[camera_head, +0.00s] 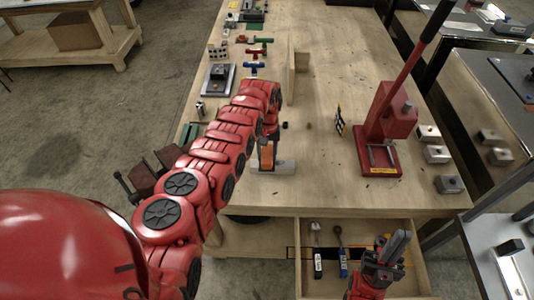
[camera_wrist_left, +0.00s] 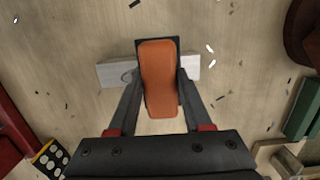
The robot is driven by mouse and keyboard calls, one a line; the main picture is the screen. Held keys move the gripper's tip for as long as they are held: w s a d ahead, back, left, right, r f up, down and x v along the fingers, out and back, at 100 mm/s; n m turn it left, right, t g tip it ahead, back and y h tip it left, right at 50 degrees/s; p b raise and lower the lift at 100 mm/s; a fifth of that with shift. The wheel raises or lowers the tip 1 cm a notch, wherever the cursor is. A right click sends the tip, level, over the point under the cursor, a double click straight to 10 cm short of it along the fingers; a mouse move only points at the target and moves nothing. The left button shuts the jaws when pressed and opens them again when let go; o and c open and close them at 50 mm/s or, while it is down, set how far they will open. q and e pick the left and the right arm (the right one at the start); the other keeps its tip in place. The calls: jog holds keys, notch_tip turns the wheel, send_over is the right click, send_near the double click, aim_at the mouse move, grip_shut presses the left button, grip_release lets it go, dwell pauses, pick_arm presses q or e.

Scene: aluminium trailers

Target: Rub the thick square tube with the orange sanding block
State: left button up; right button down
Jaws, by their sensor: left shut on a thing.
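The orange sanding block (camera_head: 267,154) is held in my left gripper (camera_head: 267,146) over the worktable. In the left wrist view the block (camera_wrist_left: 158,82) sits between the two fingers of my left gripper (camera_wrist_left: 157,92), with a dark edge at its far end. The pale metal square tube (camera_head: 285,167) lies on the wood beneath the block. In the left wrist view the tube (camera_wrist_left: 112,73) runs crosswise under it, its middle hidden. I cannot tell whether block and tube touch. My right gripper (camera_head: 391,247) is above the open drawer, apart from both; its finger gap is unclear.
A red lever press (camera_head: 385,130) stands on the right of the table (camera_head: 330,60). The open drawer (camera_head: 412,283) holds tools with dark handles. Clamps and small fixtures line the left edge, near an upright wooden board (camera_head: 291,68). The table's middle is mostly clear.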

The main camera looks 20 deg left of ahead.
dwell(0.4)
pick_arm(q)
jog(key=shift+f+b, duration=0.95)
jog(key=shift+f, duration=0.05)
